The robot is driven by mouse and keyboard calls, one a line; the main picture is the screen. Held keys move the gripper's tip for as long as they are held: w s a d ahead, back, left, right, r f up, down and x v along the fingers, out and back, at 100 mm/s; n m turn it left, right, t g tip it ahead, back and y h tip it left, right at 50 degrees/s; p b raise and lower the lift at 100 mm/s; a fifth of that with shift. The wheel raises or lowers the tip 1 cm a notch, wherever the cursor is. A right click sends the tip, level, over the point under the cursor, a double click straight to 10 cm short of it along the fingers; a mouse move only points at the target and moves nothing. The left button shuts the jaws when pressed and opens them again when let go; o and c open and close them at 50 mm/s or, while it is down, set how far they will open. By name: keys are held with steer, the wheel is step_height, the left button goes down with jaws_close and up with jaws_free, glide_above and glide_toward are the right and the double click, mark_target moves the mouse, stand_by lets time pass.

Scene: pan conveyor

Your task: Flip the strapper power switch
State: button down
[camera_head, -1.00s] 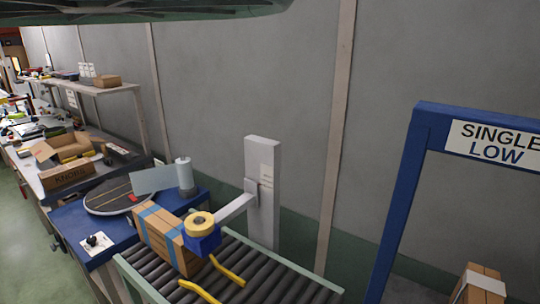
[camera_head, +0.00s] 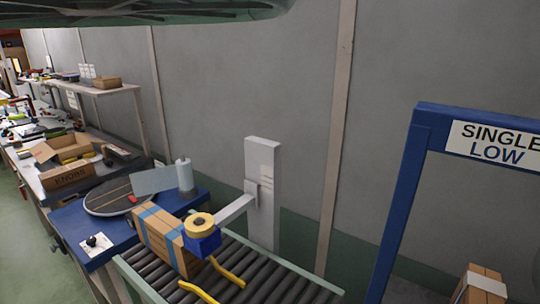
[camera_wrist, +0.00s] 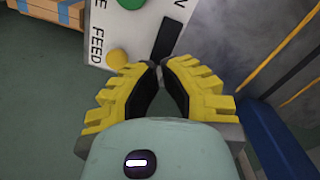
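A white control panel (camera_wrist: 139,28) fills the upper middle of the wrist view. It carries a yellow button (camera_wrist: 117,58) beside the word FEED, a green button (camera_wrist: 131,3) cut by the top edge, and a black switch (camera_wrist: 167,39) near its right side. A letter N shows above the switch, the rest of that word cut off. My gripper (camera_wrist: 158,68) has yellow ribbed fingers with black pads. Its tips come together just below the black switch, with nothing seen between them. Whether they touch the switch is unclear. The head view does not show my gripper.
A roller conveyor (camera_head: 265,280) with yellow rails carries a blue-strapped carton (camera_head: 158,234) under a tape head (camera_head: 203,238). A blue frame (camera_head: 401,200) with a SINGLE LOW sign stands at right. In the wrist view a carton (camera_wrist: 50,10) lies upper left and a blue beam (camera_wrist: 275,135) right.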

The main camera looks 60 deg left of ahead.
steer(key=shift+f+b, duration=1.45)
steer(key=shift+f, duration=0.25)
stand_by(0.6)
steer(key=shift+r, duration=0.1)
steer(key=shift+r+p, duration=2.95)
steer(key=shift+r, duration=0.55)
